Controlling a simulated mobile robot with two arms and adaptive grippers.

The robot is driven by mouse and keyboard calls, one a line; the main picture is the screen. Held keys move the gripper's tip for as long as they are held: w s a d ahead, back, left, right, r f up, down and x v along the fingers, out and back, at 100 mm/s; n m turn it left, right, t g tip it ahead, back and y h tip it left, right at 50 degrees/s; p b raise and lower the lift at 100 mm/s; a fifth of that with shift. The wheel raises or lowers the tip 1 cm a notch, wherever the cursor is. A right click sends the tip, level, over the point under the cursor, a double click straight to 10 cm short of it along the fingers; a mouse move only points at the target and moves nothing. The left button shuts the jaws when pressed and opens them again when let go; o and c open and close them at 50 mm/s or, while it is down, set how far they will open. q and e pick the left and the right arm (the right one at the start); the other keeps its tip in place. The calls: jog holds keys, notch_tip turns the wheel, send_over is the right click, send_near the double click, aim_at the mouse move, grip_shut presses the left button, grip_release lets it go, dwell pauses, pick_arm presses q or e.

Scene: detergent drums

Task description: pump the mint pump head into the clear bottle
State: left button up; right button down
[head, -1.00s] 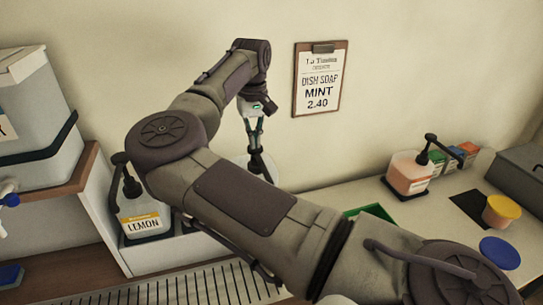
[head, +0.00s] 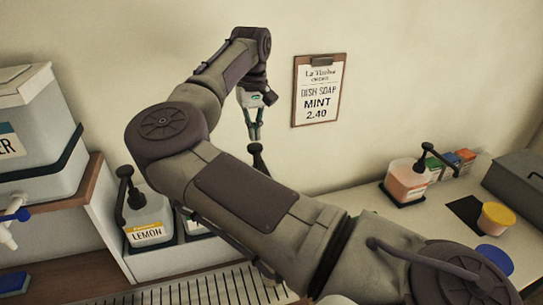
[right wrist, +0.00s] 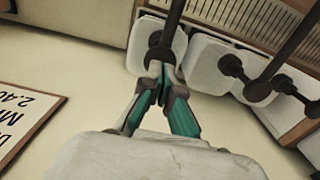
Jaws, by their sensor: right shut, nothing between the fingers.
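My right gripper (head: 254,133) is shut and empty, pointing down behind my own forearm. Its fingertips are just above a black pump head (head: 256,150); I cannot tell whether they touch it. In the right wrist view the shut fingers (right wrist: 162,80) meet the outline of that black pump head (right wrist: 160,56), whose long black spout runs up out of the picture. A pale container (right wrist: 148,30) lies below it. My forearm hides its label and most of it in the head view. I cannot make out the clear bottle. My left gripper is not in view.
A lemon drum (head: 150,222) with a black pump stands in the same row. A clipboard sign (head: 319,90) reading mint hangs on the wall. A pink-filled pump bottle (head: 405,180), a yellow-lidded tub (head: 496,216) and a blue disc (head: 494,259) are on the right counter.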

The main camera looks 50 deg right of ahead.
jog(key=shift+r, duration=0.15)
dwell(0.3)
notch_tip(320, 180, up, 6)
jog(key=p, duration=0.4)
jog(key=shift+f, duration=0.2)
dwell(0.4)
